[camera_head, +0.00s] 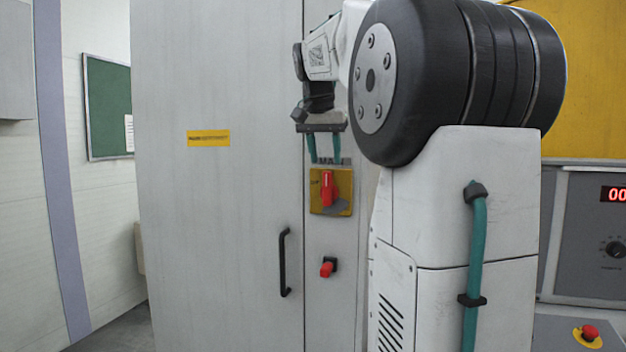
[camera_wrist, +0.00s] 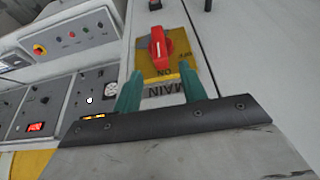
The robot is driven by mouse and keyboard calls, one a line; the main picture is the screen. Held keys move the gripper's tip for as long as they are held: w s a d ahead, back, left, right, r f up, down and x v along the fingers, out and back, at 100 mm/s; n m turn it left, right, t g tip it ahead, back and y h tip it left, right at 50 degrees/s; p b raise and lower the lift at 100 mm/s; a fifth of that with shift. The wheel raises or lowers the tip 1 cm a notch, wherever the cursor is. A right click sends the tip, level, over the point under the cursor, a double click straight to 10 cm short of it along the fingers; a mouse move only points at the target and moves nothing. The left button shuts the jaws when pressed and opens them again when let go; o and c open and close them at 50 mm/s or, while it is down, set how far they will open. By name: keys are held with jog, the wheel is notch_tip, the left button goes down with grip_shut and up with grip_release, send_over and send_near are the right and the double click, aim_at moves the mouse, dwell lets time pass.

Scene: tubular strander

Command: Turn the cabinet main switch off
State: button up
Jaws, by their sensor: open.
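The cabinet main switch is a red handle (camera_head: 327,188) on a yellow plate (camera_head: 345,190), set on the grey cabinet's narrow right panel. The handle stands about upright. In the wrist view the red handle (camera_wrist: 157,47) shows on its yellow plate (camera_wrist: 150,72), with "ON" and "MAIN" readable upside down. My gripper (camera_head: 324,162) has two green fingers, open and empty, just above the switch in the head view. In the wrist view the fingertips (camera_wrist: 160,72) lie either side of the lower plate, short of the handle. No contact with the handle shows.
A black door handle (camera_head: 285,262) and a smaller red switch (camera_head: 327,267) sit lower on the cabinet (camera_head: 225,220). A control console (camera_head: 590,240) with a red emergency button (camera_head: 589,333) stands at right. A green board (camera_head: 107,105) hangs on the left wall.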

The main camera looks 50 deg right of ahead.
aim_at(327, 172)
jog(key=x, duration=0.7)
jog(key=shift+f, duration=0.15)
jog(key=shift+c, duration=0.3)
jog(key=c, duration=0.7)
